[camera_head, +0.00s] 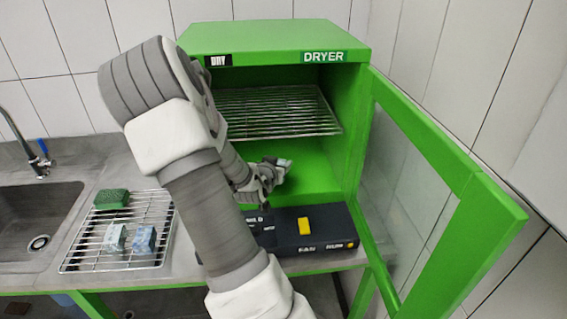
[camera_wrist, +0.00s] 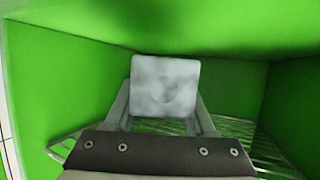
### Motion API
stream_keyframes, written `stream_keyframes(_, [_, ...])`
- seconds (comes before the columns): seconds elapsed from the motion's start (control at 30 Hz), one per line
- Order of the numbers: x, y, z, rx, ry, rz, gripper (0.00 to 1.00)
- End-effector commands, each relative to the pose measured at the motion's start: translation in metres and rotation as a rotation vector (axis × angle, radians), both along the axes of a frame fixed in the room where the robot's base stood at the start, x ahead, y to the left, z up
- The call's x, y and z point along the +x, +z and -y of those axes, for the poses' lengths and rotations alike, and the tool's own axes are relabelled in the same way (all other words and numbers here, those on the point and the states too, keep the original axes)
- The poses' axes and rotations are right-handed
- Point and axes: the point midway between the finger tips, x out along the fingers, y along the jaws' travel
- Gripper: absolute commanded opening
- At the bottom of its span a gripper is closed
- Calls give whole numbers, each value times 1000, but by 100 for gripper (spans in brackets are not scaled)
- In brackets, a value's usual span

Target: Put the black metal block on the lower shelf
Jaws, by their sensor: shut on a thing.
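My gripper (camera_head: 276,170) reaches into the open green dryer (camera_head: 345,150), in its lower part, beneath the wire shelf (camera_head: 275,112) in the head view. It is shut on a block, which looks pale grey rather than black in the wrist view (camera_wrist: 165,86). The block sits between both fingers, with its flat, blotchy face toward the camera. In the head view the block is small and partly hidden by my wrist. The wire bars also show in the wrist view (camera_wrist: 262,148), behind the gripper body. No black block shows clearly.
The dryer door (camera_head: 450,165) stands open to the right. A black control box (camera_head: 328,241) with a yellow switch sits before the opening. A sink (camera_head: 40,215) is further left.

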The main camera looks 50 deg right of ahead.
Motion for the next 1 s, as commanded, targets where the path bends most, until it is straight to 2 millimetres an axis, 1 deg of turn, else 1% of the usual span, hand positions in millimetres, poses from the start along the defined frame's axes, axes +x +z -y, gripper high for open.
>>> stream_keyframes(0.03, [5, 2, 13, -3, -3, 0, 0])
stream_keyframes(0.1, [13, 1, 26, -2, -2, 0, 0])
stream_keyframes(0.2, [20, 1, 39, -2, -1, 1, 0])
stream_keyframes(0.3, [24, 1, 46, -1, 0, 0, 0])
stream_keyframes(0.37, [25, 0, 48, -1, 1, 1, 0])
stream_keyframes(0.47, [25, -6, 48, 0, 1, -2, 0])
stream_keyframes(0.7, [25, -33, 48, 0, 0, -1, 0])
stream_keyframes(1.0, [25, -36, 47, 0, 0, 2, 0])
